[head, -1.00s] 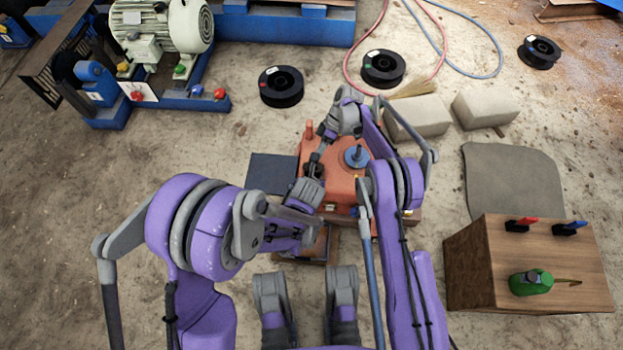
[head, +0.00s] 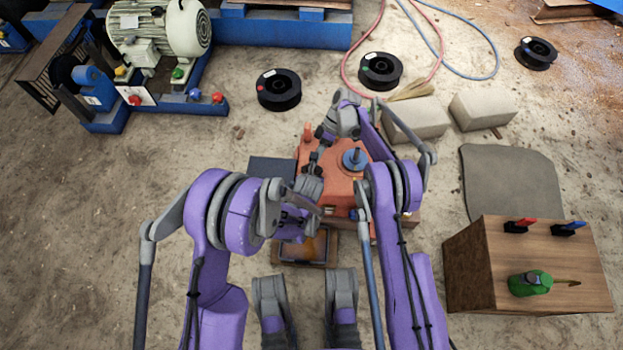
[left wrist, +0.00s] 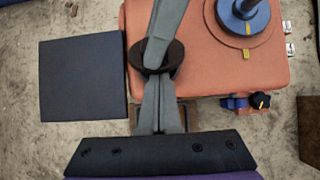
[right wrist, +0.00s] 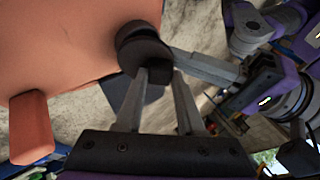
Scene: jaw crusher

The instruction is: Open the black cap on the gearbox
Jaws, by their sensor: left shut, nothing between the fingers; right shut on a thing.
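The orange-red gearbox (head: 345,182) sits on the ground in front of me. The black cap (right wrist: 145,48) is a dark disc with a thicker part between the fingers of my right gripper (right wrist: 160,76), which is shut on it. The cap (left wrist: 157,54) also shows in the left wrist view, near the gearbox's left edge. I cannot tell whether it touches the gearbox. My left gripper (left wrist: 158,80) is shut and empty, its fingertips close to the cap. In the head view the arms and hands hide the cap.
A blue knob (head: 355,159) stands on the gearbox. A dark square plate (left wrist: 82,80) lies left of it, and a tray (head: 285,261) in front. Black spools, blocks and a motor lie beyond.

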